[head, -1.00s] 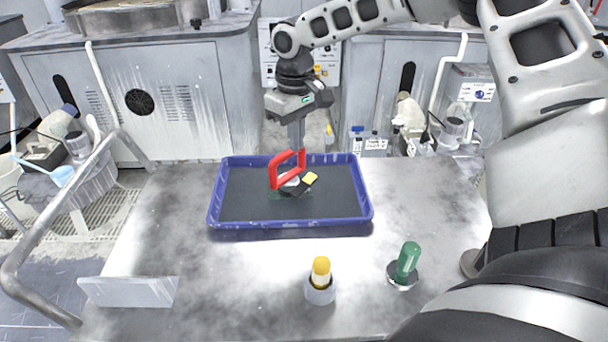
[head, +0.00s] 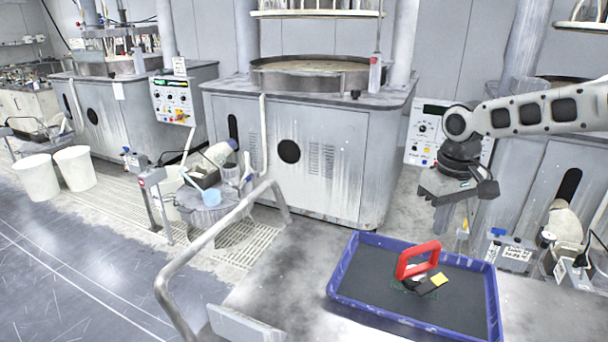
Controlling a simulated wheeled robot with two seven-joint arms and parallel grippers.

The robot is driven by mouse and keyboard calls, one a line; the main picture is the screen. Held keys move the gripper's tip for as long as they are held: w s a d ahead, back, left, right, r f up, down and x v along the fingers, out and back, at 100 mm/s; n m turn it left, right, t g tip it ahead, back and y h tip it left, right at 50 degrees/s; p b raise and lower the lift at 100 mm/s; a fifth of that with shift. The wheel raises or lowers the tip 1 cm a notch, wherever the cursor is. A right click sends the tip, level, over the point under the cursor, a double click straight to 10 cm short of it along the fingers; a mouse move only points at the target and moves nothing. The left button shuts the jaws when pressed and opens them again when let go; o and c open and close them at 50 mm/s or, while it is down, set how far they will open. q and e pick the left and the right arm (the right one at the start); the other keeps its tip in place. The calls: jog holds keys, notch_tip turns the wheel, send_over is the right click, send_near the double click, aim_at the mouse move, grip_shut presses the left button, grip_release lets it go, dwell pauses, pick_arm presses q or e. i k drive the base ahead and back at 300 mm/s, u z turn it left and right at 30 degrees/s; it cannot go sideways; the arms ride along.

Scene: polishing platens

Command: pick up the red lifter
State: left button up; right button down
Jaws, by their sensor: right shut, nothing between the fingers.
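The red lifter (head: 418,247) stands in the blue tray (head: 345,262) on the grey table, its looped red handle upright and slightly tilted. My right gripper (head: 440,231) hangs fingers down just above and to the right of the handle in the picture. It is shut, holds nothing, and shows a small gap from the handle. My left gripper is not in view.
A pale upright plate (head: 245,325) stands at the table's left edge, near a curved metal rail (head: 215,232). Grey polishing machines (head: 310,165) stand behind. White buckets (head: 75,168) stand on the floor at left. The table left of the tray is clear.

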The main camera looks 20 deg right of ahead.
aim_at(412, 276)
jog(key=k, duration=1.05)
